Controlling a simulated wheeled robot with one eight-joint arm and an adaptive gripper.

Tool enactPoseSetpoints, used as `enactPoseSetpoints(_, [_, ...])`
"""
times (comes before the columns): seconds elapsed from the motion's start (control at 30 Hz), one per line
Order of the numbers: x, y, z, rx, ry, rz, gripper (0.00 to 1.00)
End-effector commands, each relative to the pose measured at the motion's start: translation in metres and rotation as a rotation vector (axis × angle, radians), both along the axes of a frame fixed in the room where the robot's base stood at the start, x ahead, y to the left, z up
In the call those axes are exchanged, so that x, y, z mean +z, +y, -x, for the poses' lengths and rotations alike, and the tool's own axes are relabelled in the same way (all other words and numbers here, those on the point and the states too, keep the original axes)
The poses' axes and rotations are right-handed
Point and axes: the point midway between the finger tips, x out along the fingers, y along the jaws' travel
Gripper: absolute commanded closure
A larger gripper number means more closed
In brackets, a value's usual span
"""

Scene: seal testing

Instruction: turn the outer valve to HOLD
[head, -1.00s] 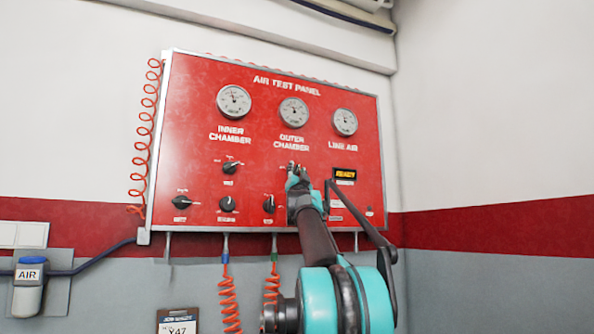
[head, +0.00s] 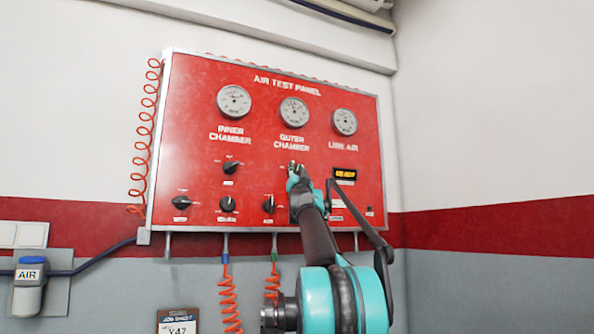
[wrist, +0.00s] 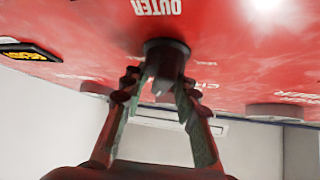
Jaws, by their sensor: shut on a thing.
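The red air test panel (head: 300,135) hangs on the wall, with the OUTER CHAMBER label and its round gauge (head: 294,111). My gripper (head: 292,170) is at the panel below that label and covers the outer valve in the head view. In the wrist view the dark round valve knob (wrist: 166,50) sits between the fingertips of my gripper (wrist: 158,85), which are shut on it. The word OUTER shows close by. The knob's pointer direction and the position markings are too unclear to read.
The inner chamber knob (head: 231,167) and several lower knobs, one at the far left (head: 181,203), stand out from the panel. A small lit display (head: 345,174) is right of my gripper. Orange coiled hoses (head: 229,300) hang below. A wall corner is at right.

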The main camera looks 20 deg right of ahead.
Motion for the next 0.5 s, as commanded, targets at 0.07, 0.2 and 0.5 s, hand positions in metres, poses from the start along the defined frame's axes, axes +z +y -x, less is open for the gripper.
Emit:
enactPoseSetpoints(0.07, [0.0005,-0.0013,0.0005,-0.003,-0.003,0.057,1.00])
enactPoseSetpoints(0.2, [0.0010,0.0004,0.0005,-0.003,-0.007,0.177,1.00])
enactPoseSetpoints(0.5, [0.0008,0.0040,0.0004,-0.001,-0.011,0.329,1.00])
